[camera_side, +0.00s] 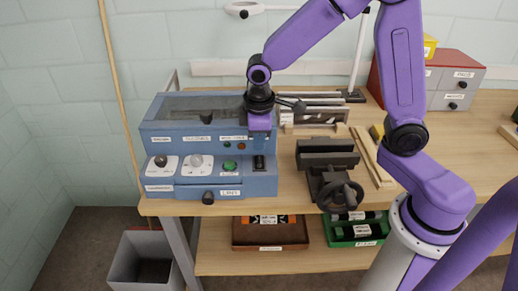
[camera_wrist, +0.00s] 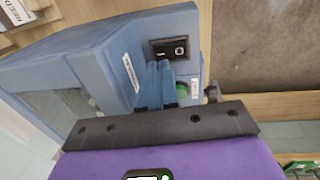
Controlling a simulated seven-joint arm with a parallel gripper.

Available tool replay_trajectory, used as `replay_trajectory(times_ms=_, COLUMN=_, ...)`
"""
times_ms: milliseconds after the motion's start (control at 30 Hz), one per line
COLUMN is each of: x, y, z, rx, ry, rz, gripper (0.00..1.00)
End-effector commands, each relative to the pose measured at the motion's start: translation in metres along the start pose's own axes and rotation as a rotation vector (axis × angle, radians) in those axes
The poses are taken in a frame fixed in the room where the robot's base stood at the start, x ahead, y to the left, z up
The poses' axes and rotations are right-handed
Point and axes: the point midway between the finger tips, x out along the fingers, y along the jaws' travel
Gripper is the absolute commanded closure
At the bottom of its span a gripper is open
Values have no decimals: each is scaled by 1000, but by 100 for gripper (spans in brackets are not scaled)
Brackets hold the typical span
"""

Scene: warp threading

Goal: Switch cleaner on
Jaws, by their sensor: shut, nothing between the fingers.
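The blue cleaner (camera_side: 190,125) stands at the left end of the bench, with a sloped dark window on top and knobs and labels on its front. A black rocker switch (camera_side: 259,163) sits at the right of its front panel. In the wrist view the black switch (camera_wrist: 170,48) shows beyond the fingertips. A green button (camera_side: 229,166) is left of the switch; part of it shows in the wrist view (camera_wrist: 182,91). My gripper (camera_wrist: 158,66) is shut and empty, its fingers pointing toward the switch. I cannot tell whether the fingertips touch the panel.
A dark vise (camera_side: 328,165) with a handwheel stands right of the cleaner. Red and grey drawers (camera_side: 455,85) stand at the back right. A brown box (camera_side: 270,233) and a green tray (camera_side: 355,232) are on the lower shelf. A grey bin (camera_side: 122,262) is on the floor.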

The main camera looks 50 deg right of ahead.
Motion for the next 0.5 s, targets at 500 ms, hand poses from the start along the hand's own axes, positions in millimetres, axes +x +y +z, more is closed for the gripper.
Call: replay_trajectory(times_ms=500, x=35, y=0, z=0, rx=1, ry=0, rz=0, gripper=100)
